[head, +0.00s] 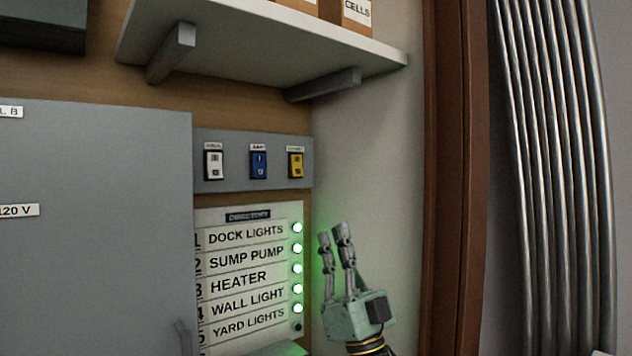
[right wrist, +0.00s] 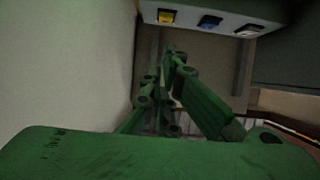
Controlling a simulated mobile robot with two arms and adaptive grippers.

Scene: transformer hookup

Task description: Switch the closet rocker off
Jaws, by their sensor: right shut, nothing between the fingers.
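A grey switch plate (head: 276,172) on the back wall carries three rockers: a white one (head: 214,165), a blue one (head: 259,164) and a yellow one (head: 296,165). Their small labels are too small to read. My right gripper (head: 333,234) is shut and empty, pointing up, below and right of the plate, apart from it. In the right wrist view the yellow rocker (right wrist: 166,17), blue rocker (right wrist: 209,22) and white rocker (right wrist: 249,31) show beyond the shut fingers (right wrist: 172,60). My left gripper is not in view.
A directory board (head: 248,214) below the plate has several green lamps lit; the one at YARD LIGHTS is dark. A grey cabinet (head: 95,230) stands at left. A shelf (head: 270,40) with brackets hangs above. A brown door frame (head: 455,180) and metal pipes (head: 555,180) are at right.

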